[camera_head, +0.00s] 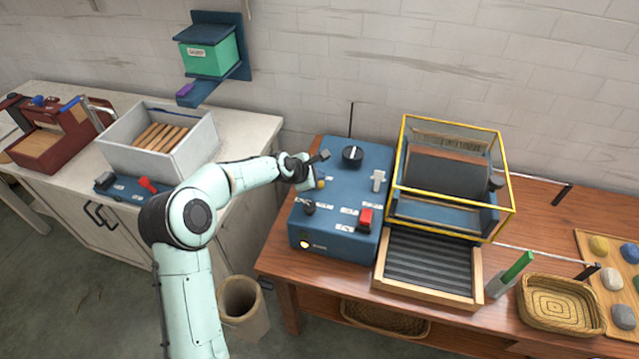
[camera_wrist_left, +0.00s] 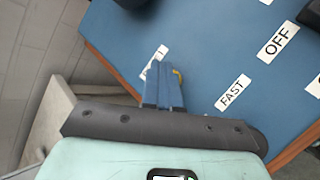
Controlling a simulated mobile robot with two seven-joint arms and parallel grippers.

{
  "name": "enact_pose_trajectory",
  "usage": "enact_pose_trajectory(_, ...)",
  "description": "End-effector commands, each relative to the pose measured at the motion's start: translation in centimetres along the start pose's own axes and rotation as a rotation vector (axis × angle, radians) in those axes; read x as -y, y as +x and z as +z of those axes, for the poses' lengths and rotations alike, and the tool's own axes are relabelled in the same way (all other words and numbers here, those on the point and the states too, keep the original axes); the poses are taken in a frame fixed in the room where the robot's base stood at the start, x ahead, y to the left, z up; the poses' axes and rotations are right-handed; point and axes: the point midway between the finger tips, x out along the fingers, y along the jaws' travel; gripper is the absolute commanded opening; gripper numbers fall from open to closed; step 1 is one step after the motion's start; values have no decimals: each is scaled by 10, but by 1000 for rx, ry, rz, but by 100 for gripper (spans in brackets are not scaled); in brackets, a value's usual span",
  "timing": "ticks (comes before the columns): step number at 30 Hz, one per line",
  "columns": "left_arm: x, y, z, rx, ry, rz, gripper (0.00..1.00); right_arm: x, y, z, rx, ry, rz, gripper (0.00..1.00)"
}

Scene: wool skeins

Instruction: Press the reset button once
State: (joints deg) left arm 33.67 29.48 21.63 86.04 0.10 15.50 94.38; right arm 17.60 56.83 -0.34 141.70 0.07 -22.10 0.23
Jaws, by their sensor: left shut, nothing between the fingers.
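The blue control box (camera_head: 338,190) stands on the wooden table and carries several knobs, switches and white labels. In the left wrist view, my left gripper (camera_wrist_left: 164,72) is shut and empty, pointing at the blue panel (camera_wrist_left: 200,50). I cannot tell whether the fingers touch the button.
The box also carries a black dial (camera_head: 352,155), a pale lever (camera_head: 378,180), a red switch (camera_head: 366,216) and a black knob (camera_head: 309,207). A yellow-framed machine (camera_head: 402,160) stands to its right. A grey crate (camera_head: 118,158) stands on the left counter.

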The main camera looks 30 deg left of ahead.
Motion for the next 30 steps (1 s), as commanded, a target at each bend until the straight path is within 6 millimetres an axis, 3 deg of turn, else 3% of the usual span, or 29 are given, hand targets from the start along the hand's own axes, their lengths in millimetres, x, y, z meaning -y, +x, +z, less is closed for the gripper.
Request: enact_pose_trajectory(30, 5, 7, -5, 0, 0, 0, 0, -3, 6, 4, 5, 2, 2, 0)
